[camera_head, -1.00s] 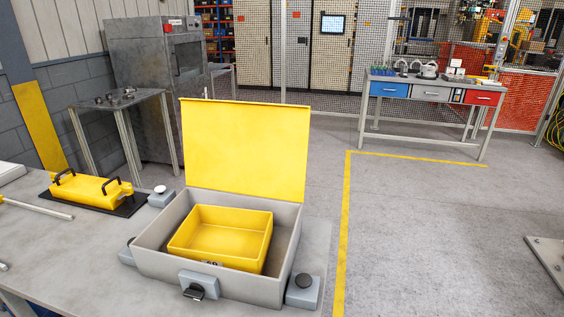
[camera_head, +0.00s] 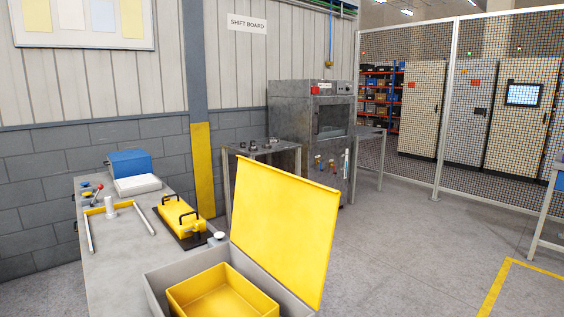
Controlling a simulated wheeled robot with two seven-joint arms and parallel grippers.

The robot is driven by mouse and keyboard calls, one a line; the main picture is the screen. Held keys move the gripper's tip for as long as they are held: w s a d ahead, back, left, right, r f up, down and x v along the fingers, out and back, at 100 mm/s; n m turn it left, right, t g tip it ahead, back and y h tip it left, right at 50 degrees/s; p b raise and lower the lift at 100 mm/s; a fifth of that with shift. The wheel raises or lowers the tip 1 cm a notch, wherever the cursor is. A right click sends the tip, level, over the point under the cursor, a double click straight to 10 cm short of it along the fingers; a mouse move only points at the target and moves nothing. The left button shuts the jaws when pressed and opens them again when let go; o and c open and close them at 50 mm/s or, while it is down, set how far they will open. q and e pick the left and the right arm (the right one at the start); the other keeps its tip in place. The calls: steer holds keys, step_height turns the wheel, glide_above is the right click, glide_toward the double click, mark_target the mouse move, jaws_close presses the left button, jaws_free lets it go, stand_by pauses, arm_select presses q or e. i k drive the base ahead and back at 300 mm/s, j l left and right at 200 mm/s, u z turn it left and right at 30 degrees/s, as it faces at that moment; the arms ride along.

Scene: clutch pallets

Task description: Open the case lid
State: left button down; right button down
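The grey case (camera_head: 157,283) stands on the workbench at the bottom of the view, cut off by the lower edge. Its yellow lid (camera_head: 286,226) is open and stands up from the far side, tilted slightly. A yellow tray (camera_head: 184,302) sits inside the case. The case's front latch is out of view. Neither of my grippers is in view.
On the grey bench (camera_head: 118,262) lie a yellow block with black handles (camera_head: 178,214), a yellow U-shaped frame (camera_head: 119,207), a white pad (camera_head: 138,185) and a blue box (camera_head: 129,163). Behind stand a grey table (camera_head: 265,150) and machine (camera_head: 310,130).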

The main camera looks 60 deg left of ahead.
mark_target(284, 222)
steer(key=i+j+u, duration=0.1)
steer(key=i+u, duration=0.8)
steer(key=i+l+u, duration=0.2)
steer(key=i+u, duration=0.15)
steer(key=u, duration=0.15)
steer(key=i+l+u, duration=0.7)
steer(key=u, duration=0.2)
steer(key=i+l+u, duration=0.15)
steer(key=l+u, duration=0.3)
steer(key=l, duration=0.2)
